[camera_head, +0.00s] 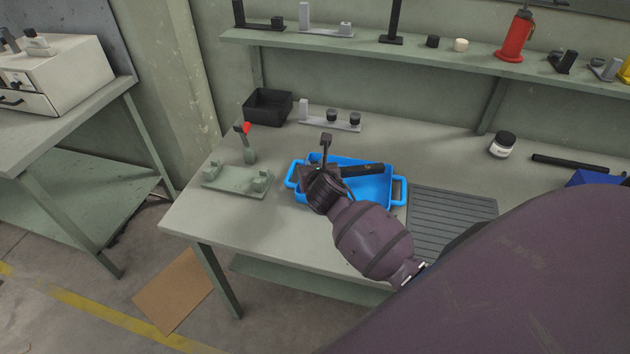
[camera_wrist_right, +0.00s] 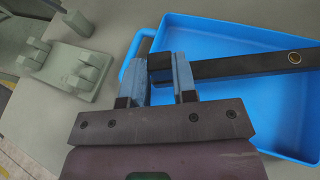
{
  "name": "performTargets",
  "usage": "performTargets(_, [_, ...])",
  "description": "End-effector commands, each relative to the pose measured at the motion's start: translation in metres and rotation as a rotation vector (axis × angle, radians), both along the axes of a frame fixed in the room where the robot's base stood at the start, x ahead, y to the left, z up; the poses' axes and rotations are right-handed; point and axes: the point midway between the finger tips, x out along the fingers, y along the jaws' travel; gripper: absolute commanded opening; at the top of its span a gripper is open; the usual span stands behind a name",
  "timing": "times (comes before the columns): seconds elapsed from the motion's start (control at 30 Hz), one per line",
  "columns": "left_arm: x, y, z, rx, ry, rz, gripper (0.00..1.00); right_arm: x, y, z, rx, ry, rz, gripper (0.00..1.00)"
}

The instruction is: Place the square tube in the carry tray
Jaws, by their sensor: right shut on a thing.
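The square tube (camera_head: 362,170) is a black bar. It lies across the blue carry tray (camera_head: 376,202), over the tray's inside. My right gripper (camera_head: 331,170) is above the left part of the tray and shut on the tube near one end. In the right wrist view the tube (camera_wrist_right: 245,66) runs from between my fingers (camera_wrist_right: 170,76) to the right, with a brass-coloured hole near its far end. The tray (camera_wrist_right: 225,35) is beneath it. I cannot tell whether the tube touches the tray floor. My left gripper is not in view.
A green fixture (camera_head: 235,181) stands left of the tray, with a red-topped upright tool (camera_head: 246,143) behind it. A black bin (camera_head: 268,105) and a grey bracket (camera_head: 330,122) are at the back. A ribbed grey mat (camera_head: 452,220) lies to the right. A jar (camera_head: 502,144) stands further right.

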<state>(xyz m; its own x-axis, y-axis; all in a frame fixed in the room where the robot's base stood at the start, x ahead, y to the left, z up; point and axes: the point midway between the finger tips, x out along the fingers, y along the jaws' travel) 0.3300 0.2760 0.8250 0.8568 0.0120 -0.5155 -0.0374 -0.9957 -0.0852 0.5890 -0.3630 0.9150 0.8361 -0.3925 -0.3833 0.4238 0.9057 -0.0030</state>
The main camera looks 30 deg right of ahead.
Motion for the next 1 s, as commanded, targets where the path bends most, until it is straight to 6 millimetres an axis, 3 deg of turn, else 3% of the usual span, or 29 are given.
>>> performTargets(0.3, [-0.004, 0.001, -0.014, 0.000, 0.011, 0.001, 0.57, 0.000, 0.000, -0.039, 0.001, 0.002, 0.000, 0.00])
performTargets(0.77, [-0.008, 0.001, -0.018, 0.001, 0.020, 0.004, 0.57, 0.000, 0.000, -0.045, 0.000, 0.000, 0.001, 0.00])
performTargets(0.8, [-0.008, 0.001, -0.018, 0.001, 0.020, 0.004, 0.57, 0.000, 0.000, -0.045, 0.002, 0.000, 0.001, 0.29])
performTargets(0.93, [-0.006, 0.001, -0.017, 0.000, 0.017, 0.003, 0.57, 0.000, 0.000, -0.045, 0.002, 0.000, 0.001, 0.49])
performTargets(1.0, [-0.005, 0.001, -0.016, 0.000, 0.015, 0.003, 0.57, 0.000, 0.000, -0.045, 0.002, 0.000, 0.001, 0.52])
